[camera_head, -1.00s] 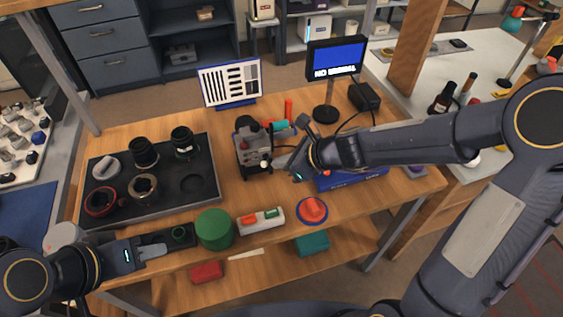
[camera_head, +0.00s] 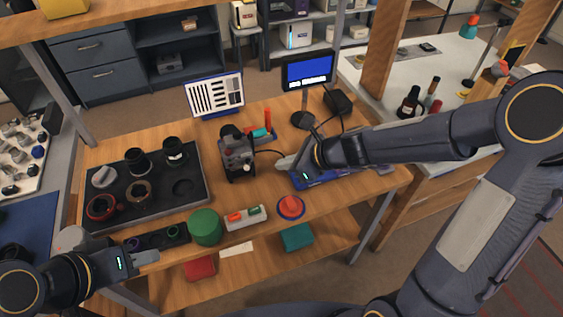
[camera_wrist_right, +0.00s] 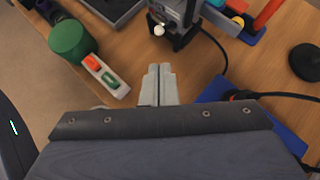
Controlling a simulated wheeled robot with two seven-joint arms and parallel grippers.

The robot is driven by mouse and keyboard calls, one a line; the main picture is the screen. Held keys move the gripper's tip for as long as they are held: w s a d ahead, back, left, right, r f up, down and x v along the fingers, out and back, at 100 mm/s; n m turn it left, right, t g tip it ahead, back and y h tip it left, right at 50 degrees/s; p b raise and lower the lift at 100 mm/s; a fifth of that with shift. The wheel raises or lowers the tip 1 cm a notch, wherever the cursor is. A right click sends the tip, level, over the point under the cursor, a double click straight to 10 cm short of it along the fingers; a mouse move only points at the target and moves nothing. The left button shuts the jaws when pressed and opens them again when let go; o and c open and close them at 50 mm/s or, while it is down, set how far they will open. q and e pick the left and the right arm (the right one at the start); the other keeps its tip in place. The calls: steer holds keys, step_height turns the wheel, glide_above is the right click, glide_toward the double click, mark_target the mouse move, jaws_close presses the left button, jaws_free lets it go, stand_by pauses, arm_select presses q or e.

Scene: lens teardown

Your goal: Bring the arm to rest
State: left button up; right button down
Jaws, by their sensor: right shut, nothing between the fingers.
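My right gripper (camera_head: 287,162) is shut and empty above the table, right of the small grey machine (camera_head: 237,155). In the right wrist view the right gripper (camera_wrist_right: 157,82) shows its two fingers together, with nothing between them. A blue base (camera_head: 318,180) lies under my right wrist, partly hidden by it. My left gripper (camera_head: 147,257) is at the table's front left edge, beside the small dark tray (camera_head: 157,238). Its fingers are too small to tell whether they are open.
A black tray (camera_head: 207,197) holds several lens parts. A green cylinder (camera_head: 205,227), a white switch box (camera_head: 245,217) and a red button (camera_head: 290,207) stand along the front edge. A small monitor (camera_head: 307,72) stands behind. Bare tabletop (camera_head: 262,182) lies between the machine and button.

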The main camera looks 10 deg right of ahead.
steer(key=shift+w, duration=0.1)
stand_by(0.4)
steer(key=s+d+r+n+h, duration=0.1)
steer(key=s+d+r+n, duration=0.3)
steer(key=s+r+n, duration=0.65)
steer(key=s+d+f+n+h, duration=0.2)
steer(key=s+d+n, duration=0.5)
steer(key=s+n, duration=0.5)
steer(key=shift+s+d+f+h, duration=0.2)
steer(key=shift+s+h, duration=0.4)
steer(key=shift+h, duration=0.3)
